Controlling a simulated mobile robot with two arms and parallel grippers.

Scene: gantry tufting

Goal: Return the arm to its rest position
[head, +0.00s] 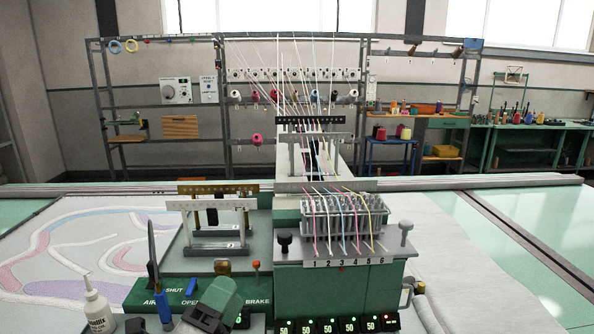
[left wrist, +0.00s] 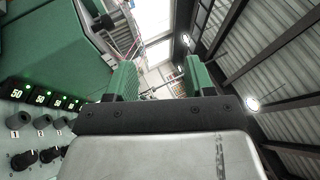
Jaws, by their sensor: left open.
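My left gripper (head: 214,302) shows at the bottom of the head view, low in front of the console, just left of the green machine front. Its green and dark body partly covers the console there. In the left wrist view the two green fingers (left wrist: 161,82) stand apart with nothing between them; past them are the window and ceiling. The numbered machine front with lit "50" displays (left wrist: 55,97) is at the left of that view. My right gripper is not in view.
The yarn block (head: 343,215) stands to the right. The tufted cloth (head: 75,245) lies left; the pale cloth at right is clear.

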